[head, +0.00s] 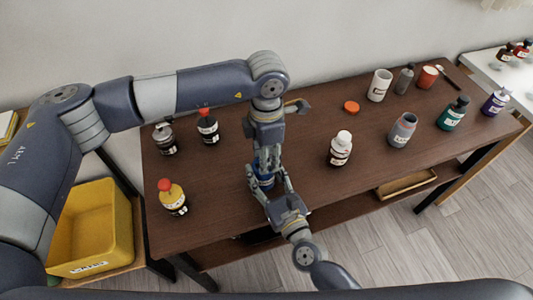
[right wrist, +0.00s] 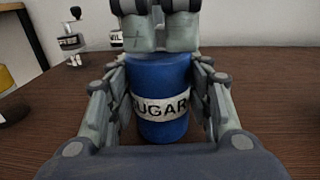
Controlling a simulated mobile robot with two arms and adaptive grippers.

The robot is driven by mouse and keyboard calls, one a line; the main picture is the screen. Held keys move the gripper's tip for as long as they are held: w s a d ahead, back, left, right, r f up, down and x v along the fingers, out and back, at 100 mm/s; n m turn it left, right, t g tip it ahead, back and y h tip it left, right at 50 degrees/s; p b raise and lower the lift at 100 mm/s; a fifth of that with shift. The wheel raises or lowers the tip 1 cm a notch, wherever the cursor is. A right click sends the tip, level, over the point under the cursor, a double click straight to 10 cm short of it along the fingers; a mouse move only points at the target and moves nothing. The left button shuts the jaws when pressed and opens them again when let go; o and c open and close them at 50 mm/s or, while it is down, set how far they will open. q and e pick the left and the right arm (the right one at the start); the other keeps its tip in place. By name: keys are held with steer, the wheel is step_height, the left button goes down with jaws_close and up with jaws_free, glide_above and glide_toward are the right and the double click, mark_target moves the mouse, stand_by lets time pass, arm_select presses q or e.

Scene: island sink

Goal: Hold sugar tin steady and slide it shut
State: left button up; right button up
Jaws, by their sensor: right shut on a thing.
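The sugar tin (right wrist: 160,125) is a blue cylinder with a white SUGAR label, upright on the brown table. My right gripper (right wrist: 160,110) is shut on it, a finger on each side. In the head view the tin (head: 265,183) is mostly hidden between the grippers, and the right gripper (head: 262,180) reaches it from the lower right. My left gripper (head: 268,145) points down directly above the tin. Its grey fingers show at the tin's top edge in the right wrist view (right wrist: 155,35). They hide the lid, and their opening and contact are unclear.
A white-capped bottle (head: 340,152), an orange lid (head: 351,107), a grey jar (head: 402,132) and several other containers are right. A yellow bin (head: 95,225) stands at the left.

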arm_select(q)
steer(key=shift+c, duration=0.6)
jaws_close()
steer(key=shift+s+a, duration=0.25)
steer(key=shift+a, duration=0.65)
steer(key=shift+o, duration=0.6)
jaws_free()
steer(key=shift+d, duration=0.1)
steer(key=shift+r, duration=0.1)
step_height(320, 180, up, 12)
